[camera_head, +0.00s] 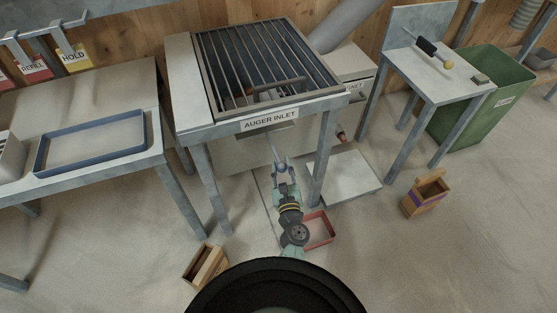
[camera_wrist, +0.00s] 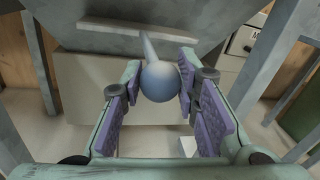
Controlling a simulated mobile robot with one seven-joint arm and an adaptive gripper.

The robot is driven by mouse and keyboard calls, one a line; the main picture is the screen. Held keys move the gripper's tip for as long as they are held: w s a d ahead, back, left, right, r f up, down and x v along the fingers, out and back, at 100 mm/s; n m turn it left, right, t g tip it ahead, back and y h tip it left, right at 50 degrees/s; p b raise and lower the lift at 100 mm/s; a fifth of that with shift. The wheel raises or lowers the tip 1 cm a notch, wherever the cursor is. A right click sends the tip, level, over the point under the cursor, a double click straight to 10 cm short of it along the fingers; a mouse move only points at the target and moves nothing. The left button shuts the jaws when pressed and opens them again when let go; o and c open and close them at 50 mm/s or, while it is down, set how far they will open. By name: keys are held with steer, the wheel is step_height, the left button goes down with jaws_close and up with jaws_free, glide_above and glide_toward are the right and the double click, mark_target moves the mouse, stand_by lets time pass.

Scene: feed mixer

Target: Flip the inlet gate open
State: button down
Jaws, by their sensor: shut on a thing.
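The auger inlet stand (camera_head: 266,122) carries a barred grate (camera_head: 262,62) on top with a raised handle (camera_head: 278,84). Below its front edge a thin rod ends in a blue-grey ball knob (camera_wrist: 160,81); I take it to be the inlet gate's lever. The rod (camera_wrist: 148,48) runs up and away from the knob in the wrist view. My gripper (camera_head: 281,160) reaches up under the front of the stand. Its purple-padded fingers are shut on the knob, one on each side. The gate plate itself cannot be told apart under the stand.
A table with a blue tray (camera_head: 92,130) stands left. A small table (camera_head: 437,75) with tools and a green bin (camera_head: 492,105) stand right. Stand legs (camera_head: 323,155) flank my arm. A red tray (camera_head: 319,229) and wooden boxes (camera_head: 205,266) (camera_head: 426,194) lie on the floor.

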steer(key=shift+s+d+f, duration=0.1)
steer(key=shift+d, duration=0.05)
steer(key=c, duration=1.2)
jaws_free()
steer(key=shift+r, duration=0.6)
step_height(320, 180, up, 9)
